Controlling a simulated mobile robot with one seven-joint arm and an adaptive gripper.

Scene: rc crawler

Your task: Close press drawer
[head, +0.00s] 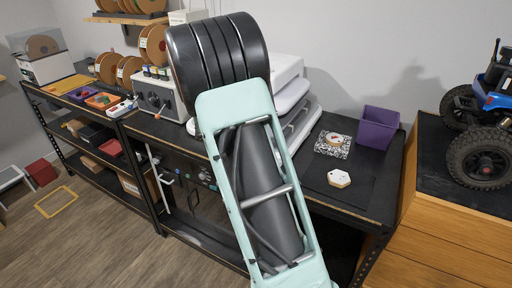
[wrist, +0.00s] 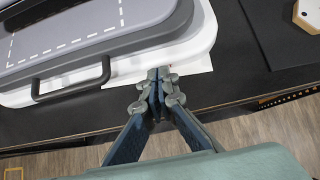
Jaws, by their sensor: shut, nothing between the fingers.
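The press (head: 290,78) is a white and grey machine on the dark workbench, partly hidden behind my arm in the head view. In the wrist view its grey drawer tray (wrist: 115,48) has a dashed white outline and a dark handle (wrist: 52,84) at the front. The tray lies above a white base (wrist: 200,42). My gripper (wrist: 157,76) is shut and empty, by the front right corner of the white base, to the right of the handle. I cannot tell whether it touches the base. The head view does not show the gripper.
On the bench to the right are a purple bin (head: 376,127), a patterned board (head: 333,145) and a white hexagonal piece (head: 339,178). A blue crawler (head: 486,130) stands on the wooden cabinet at far right. The bench's front edge runs below my gripper.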

